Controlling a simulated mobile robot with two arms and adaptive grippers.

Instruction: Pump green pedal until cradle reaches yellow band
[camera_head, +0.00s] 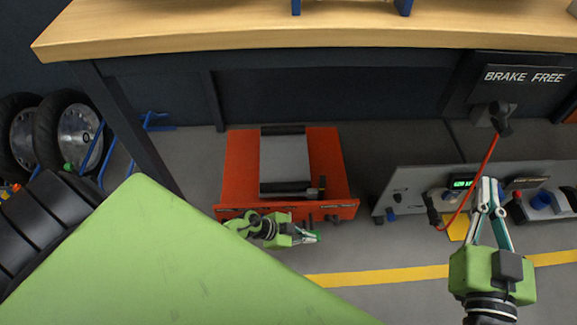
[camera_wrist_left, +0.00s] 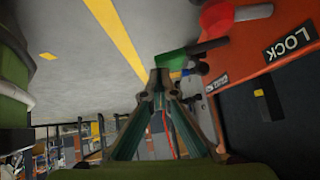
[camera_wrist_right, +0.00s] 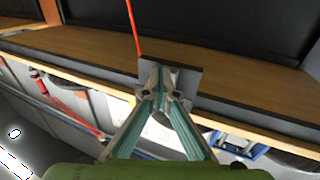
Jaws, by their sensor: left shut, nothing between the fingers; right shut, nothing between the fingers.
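The green pedal (camera_head: 316,236) is at the front edge of the orange lift base (camera_head: 235,170) in the head view, and it shows close up in the left wrist view (camera_wrist_left: 172,59). My left gripper (camera_head: 308,238) is shut and empty, its tips right at the green pedal; I cannot tell whether they touch. The tips also show in the left wrist view (camera_wrist_left: 160,80). A grey platform (camera_head: 285,165), perhaps the cradle, sits low on the base. I cannot make out the yellow band on the lift. My right gripper (camera_head: 489,184) is shut and empty, pointing up before the grey console.
A red pedal (camera_wrist_left: 215,18) and a LOCK label (camera_wrist_left: 290,42) are beside the green pedal. A red cord (camera_head: 478,170) hangs near my right gripper, below the BRAKE FREE sign (camera_head: 524,77). A wooden bench (camera_head: 250,30) overhangs the lift. A yellow line (camera_head: 385,276) crosses the floor.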

